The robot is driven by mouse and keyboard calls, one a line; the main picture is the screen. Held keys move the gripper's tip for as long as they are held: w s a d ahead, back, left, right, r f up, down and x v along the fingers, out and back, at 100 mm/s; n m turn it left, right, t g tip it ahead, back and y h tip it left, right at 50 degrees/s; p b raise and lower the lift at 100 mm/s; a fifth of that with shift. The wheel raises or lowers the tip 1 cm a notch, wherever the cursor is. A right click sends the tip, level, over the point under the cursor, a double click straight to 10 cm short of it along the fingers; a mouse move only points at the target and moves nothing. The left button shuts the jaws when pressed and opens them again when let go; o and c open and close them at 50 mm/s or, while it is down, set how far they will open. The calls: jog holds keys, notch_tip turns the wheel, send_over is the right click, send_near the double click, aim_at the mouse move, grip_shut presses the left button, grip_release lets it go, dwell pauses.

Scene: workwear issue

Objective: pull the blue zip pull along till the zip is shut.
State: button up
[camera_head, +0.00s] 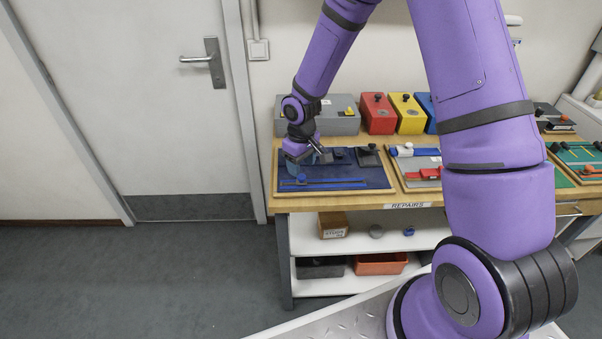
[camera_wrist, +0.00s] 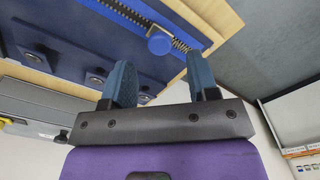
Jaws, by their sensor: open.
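The blue zip pull (camera_wrist: 160,43) is a round knob on the zip (camera_wrist: 128,14) in the wrist view. The zip runs along a bright blue strip on a navy board. The teeth look dark and close on the left of the pull, and coiled and lighter on its right. The pull also shows small in the head view (camera_head: 301,177), near the strip's left end. My gripper (camera_wrist: 161,62) is open, its two blue fingers one on each side of the pull in the picture. I cannot tell whether they touch it. My gripper is over the board's left part in the head view (camera_head: 297,162).
The navy board (camera_head: 375,178) lies on a wooden bench marked REPAIRS. Dark fittings (camera_head: 367,156) stand at its back. Behind are a grey case (camera_head: 335,124), a red box (camera_head: 377,115) and a yellow box (camera_head: 407,114). Another board (camera_head: 412,158) lies to the right.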

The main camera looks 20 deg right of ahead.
aim_at(302, 176)
jog(key=shift+f, duration=1.95)
jog(key=shift+c, duration=0.2)
grip_shut()
jog(key=shift+d, duration=0.15)
